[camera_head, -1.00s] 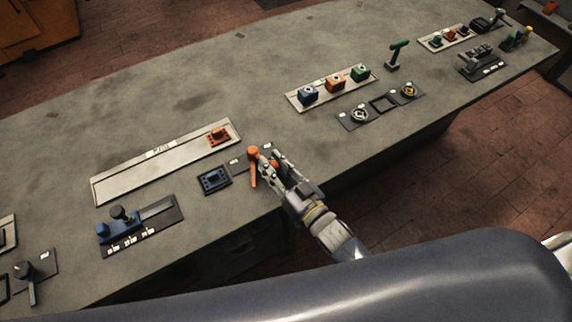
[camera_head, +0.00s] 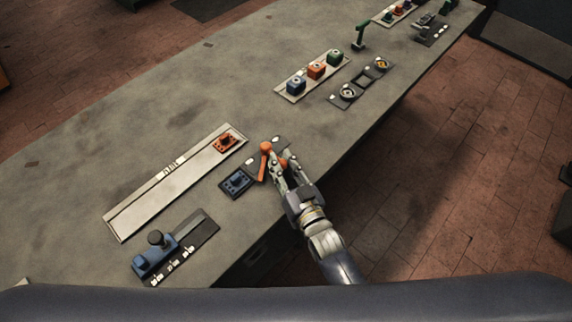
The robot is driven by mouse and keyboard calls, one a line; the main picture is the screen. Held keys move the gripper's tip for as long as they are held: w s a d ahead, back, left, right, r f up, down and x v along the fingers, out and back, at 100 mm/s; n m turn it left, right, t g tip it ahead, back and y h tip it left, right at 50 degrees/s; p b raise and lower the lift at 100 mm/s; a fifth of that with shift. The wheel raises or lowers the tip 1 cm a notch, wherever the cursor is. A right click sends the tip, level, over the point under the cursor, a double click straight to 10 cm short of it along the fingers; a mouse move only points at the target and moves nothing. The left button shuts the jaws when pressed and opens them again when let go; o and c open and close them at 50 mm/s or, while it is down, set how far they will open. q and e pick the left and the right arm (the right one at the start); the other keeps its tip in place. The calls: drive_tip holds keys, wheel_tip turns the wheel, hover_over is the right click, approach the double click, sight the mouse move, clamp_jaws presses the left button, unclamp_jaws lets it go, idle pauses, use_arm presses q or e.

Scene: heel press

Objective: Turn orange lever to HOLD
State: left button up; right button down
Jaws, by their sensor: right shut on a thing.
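The orange lever (camera_head: 263,165) stands on a dark plate with small white labels, near the front edge of the grey bench. It has a round orange knob at its upper end, and its orange arm hangs toward the lower side of the picture. My right gripper (camera_head: 280,160) is shut on the lever, coming from the front edge. A further orange part shows between its fingers. The fingers hide part of the lever and its plate. The labels are too small to read, so which one the lever points to cannot be told. My left gripper is out of view.
A dark blue square fixture (camera_head: 237,181) sits close left of the lever. A long pale tray (camera_head: 150,200) with an orange block (camera_head: 225,139) lies behind it. A blue slider unit (camera_head: 160,257) is at lower left. Coloured buttons (camera_head: 316,70) stand farther right.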

drive_tip(key=shift+a, duration=0.1)
idle(0.4)
drive_tip(key=c, duration=1.3)
unclamp_jaws()
drive_tip(key=v, duration=1.2)
